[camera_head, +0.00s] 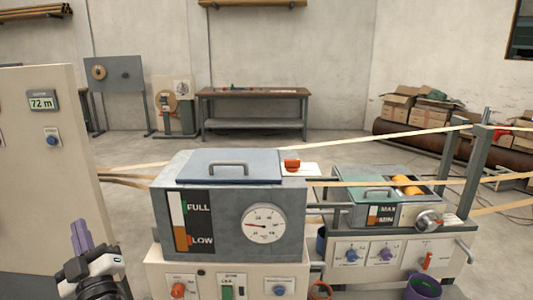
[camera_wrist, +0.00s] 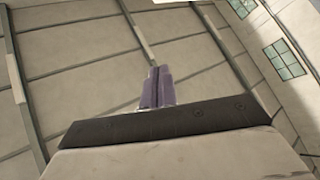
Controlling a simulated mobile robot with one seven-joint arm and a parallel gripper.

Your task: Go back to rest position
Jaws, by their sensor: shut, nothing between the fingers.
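My gripper (camera_head: 80,237) shows at the lower left in the head view, with purple fingers pointing up. It stands left of the grey tank and in front of the beige panel. In the wrist view my gripper (camera_wrist: 154,72) has its two purple fingers pressed together, with nothing between them. Behind the fingers, the wrist view shows only walls, beams and windows. The grey tank (camera_head: 180,240) has a blue lid (camera_head: 235,175) that is down, a FULL/LOW level strip and a round dial (camera_head: 263,226).
The beige panel (camera_head: 50,170) with a 72 m display stands at the left. A green-lidded tank (camera_head: 345,213) with MAX/MIN marks stands at the right, near a purple cup (camera_head: 423,286). Pale strips run across at tank height. A workbench (camera_head: 253,95) is at the back, with open floor before it.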

